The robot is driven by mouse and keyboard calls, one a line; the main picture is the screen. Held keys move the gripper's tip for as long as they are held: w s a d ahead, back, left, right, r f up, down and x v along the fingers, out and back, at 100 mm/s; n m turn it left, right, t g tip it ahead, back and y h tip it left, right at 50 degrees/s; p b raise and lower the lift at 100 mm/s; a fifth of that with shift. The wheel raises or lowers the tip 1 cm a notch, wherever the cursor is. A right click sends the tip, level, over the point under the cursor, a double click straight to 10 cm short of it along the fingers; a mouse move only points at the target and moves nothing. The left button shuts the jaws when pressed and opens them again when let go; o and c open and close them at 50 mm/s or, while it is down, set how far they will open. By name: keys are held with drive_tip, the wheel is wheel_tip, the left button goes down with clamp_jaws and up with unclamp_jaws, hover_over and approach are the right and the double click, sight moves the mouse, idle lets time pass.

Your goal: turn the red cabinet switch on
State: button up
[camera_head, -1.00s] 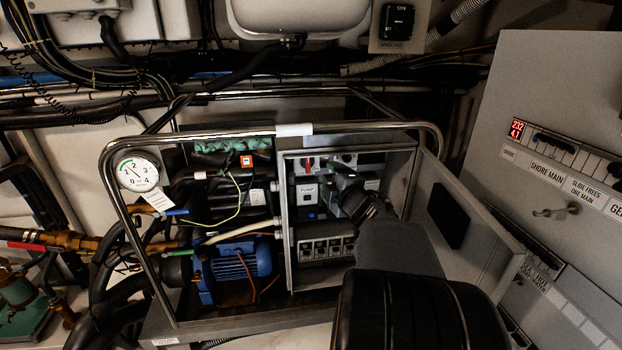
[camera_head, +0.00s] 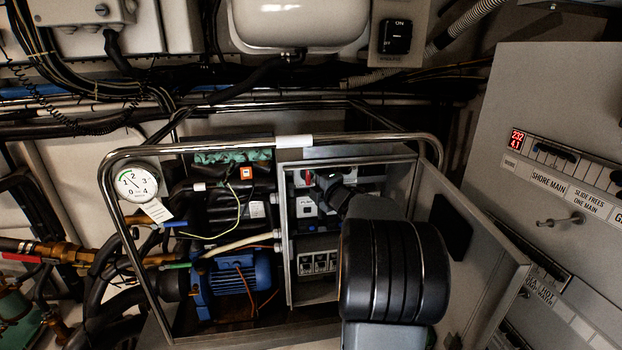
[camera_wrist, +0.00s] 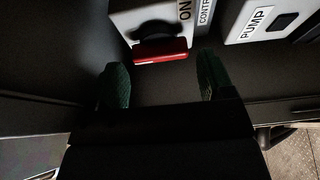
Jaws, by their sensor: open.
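The red cabinet switch (camera_wrist: 160,52) shows in the wrist view as a red bar on a dark round base, on a light panel marked ON. In the head view a small part of the red switch (camera_head: 307,177) shows inside the open cabinet, left of my gripper (camera_head: 327,184). In the wrist view my gripper (camera_wrist: 161,75) is open, with one green fingertip low left of the red bar and one low right of it. The bar lies just ahead of the gap between them. I see no contact. My arm hides part of the cabinet interior.
A PUMP box (camera_wrist: 262,20) sits right of the switch. The cabinet door (camera_head: 468,235) stands open to the right of my arm. A metal tube frame (camera_head: 215,147) runs around the unit. A blue motor (camera_head: 235,275) and gauge (camera_head: 135,182) are at left.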

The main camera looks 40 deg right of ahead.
drive_tip(key=shift+w, duration=1.1)
drive_tip(key=c, duration=0.6)
drive_tip(key=shift+c, duration=0.2)
